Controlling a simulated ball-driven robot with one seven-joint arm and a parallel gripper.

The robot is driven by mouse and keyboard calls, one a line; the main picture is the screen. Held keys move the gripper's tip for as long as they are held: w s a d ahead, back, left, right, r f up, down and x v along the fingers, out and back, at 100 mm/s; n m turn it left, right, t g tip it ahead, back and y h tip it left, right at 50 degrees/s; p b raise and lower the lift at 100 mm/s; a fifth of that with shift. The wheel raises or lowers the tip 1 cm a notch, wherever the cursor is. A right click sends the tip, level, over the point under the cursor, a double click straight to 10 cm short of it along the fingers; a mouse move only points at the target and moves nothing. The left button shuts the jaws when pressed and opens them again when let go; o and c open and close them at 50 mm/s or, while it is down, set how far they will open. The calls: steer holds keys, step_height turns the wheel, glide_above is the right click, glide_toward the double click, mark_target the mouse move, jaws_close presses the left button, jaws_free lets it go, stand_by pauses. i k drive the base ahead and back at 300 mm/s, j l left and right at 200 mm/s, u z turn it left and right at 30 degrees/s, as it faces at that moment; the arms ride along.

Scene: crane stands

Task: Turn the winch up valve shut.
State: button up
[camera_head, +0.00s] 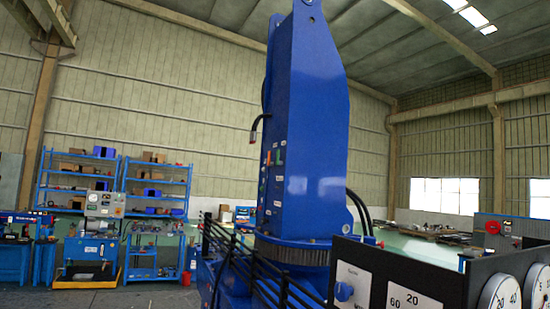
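No part of my gripper shows in the view from the arm. I cannot pick out a valve marked winch up. A tall blue crane column (312,150) stands in the middle, on a toothed ring (292,252). Small coloured fittings (271,160), some red and green, sit on its left face, too small to tell what they are. At the lower right is a black control box (420,268). Its front carries a blue knob (344,291) on a white plate, with lettering too small to read. Which way the knob is turned is unclear.
Dials (500,294) sit at the box's right end, cut off by the picture edge. Black pipes or rails (262,272) run in front of the crane base. Blue shelves (115,180) and a machine (95,235) stand at the back left. Grey floor is open at the lower left.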

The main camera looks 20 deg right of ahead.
mark_target(277, 163)
steer(key=i+j, duration=0.1)
steer(key=i, duration=0.35)
steer(key=i+z, duration=0.15)
steer(key=i, duration=0.3)
steer(key=i+j, duration=0.2)
steer(key=i, duration=0.25)
steer(key=i+j+z, duration=0.15)
steer(key=i, duration=0.3)
steer(key=i+j, duration=0.15)
steer(key=i, duration=0.3)
steer(key=l+z, duration=0.05)
